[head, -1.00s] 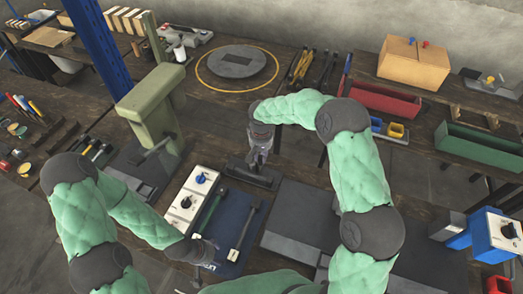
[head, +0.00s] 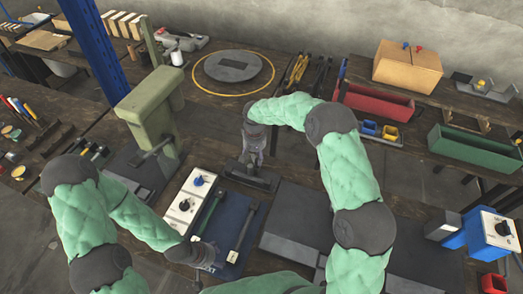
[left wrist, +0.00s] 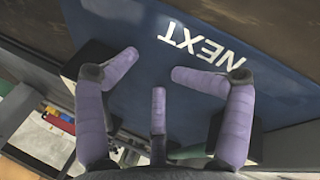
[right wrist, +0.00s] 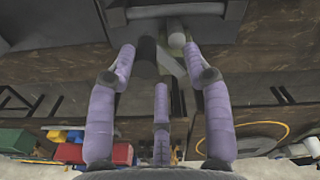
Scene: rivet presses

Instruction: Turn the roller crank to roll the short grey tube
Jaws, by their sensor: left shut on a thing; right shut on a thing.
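The dark roller device (head: 250,179) stands near the middle of the bench, and its dark frame shows at the top of the right wrist view (right wrist: 236,22). My right gripper (head: 252,158) is over it, its fingers (right wrist: 158,62) around the crank (right wrist: 147,52), a dark cylinder beside a grey lever. A pale cylinder (right wrist: 175,10) lies across the frame; I cannot tell whether it is a roller or the short grey tube. My left gripper (head: 207,262) is low over the blue mat (left wrist: 145,30). Its fingertips (left wrist: 155,82) stand apart, with no held thing visible between them.
A white control box (head: 186,206) with dials and two hammers lie near my left gripper. A green press (head: 150,112) stands at left. A round grey plate (head: 233,67) lies behind. Red (head: 375,102) and green (head: 470,148) bins are at right. A dark plate (head: 300,225) lies right of the mat.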

